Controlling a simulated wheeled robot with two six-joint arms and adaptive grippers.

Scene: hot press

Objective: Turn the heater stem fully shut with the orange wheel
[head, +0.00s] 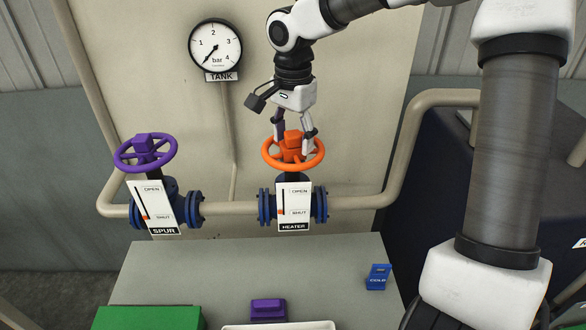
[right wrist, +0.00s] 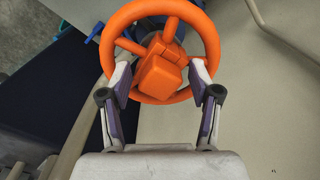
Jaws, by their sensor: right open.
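The orange wheel (head: 293,152) sits on top of the heater valve (head: 293,205), on the pipe in front of the tank panel. The heater plate (head: 296,208) reads OPEN at the top and SHUT below, with a red mark beside SHUT. My right gripper (head: 295,138) is above the wheel, open, with its fingers either side of the wheel's raised hub block. In the right wrist view the orange wheel (right wrist: 212,38) fills the top middle. The open fingertips (right wrist: 160,72) are beside the hub block, inside the rim; contact is unclear. My left gripper is not in view.
The purple wheel (head: 146,153) stands left on the spur valve (head: 160,207). A pressure gauge (head: 215,46) hangs above. The grey bench (head: 250,270) below bears a purple block (head: 268,309), a green box (head: 148,318), a pale tray (head: 280,325) and a blue COLD tag (head: 377,278).

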